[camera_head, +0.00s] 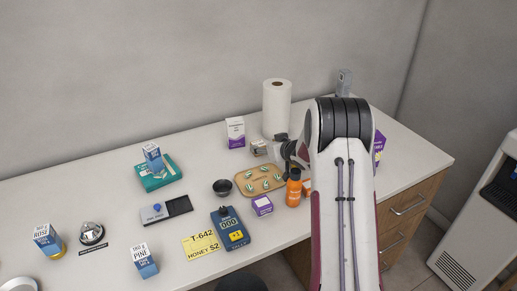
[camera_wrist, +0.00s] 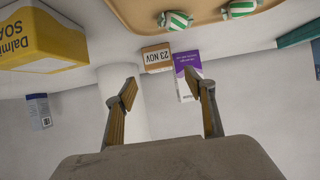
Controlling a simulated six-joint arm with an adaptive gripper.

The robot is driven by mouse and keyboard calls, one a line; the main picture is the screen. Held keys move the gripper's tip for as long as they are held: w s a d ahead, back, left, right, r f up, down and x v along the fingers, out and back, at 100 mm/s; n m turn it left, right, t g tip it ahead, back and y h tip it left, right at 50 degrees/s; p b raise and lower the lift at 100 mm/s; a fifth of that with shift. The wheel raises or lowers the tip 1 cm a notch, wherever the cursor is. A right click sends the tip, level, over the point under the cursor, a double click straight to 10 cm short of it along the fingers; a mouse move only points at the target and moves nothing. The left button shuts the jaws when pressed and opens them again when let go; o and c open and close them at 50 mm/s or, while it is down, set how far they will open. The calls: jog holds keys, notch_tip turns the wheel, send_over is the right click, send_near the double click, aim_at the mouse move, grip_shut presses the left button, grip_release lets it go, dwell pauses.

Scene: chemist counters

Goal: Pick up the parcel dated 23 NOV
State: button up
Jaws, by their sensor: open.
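The parcel dated 23 NOV (camera_wrist: 157,59) is a small tan box with its label facing the wrist camera. It shows between and beyond the fingers of my gripper (camera_wrist: 168,88), which is open and empty. In the head view a small box (camera_head: 259,147) that matches the parcel stands on the counter behind the tan tray. My gripper (camera_head: 282,144) is just to its right there, partly hidden by my arm. I see no contact between the fingers and the parcel.
A purple-and-white box (camera_wrist: 188,75) stands close beside the parcel. A paper roll (camera_head: 277,108) stands behind it. The tan tray (camera_head: 239,185) with green-and-white pieces lies in front. A yellow soap box (camera_wrist: 42,38) and an orange bottle (camera_head: 294,188) are nearby.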

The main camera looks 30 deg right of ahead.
aim_at(259, 144)
jog(key=shift+w+f, duration=0.2)
jog(key=shift+w, duration=0.3)
jog(key=shift+w, duration=0.1)
jog(key=shift+x, duration=2.8)
jog(key=c, duration=1.2)
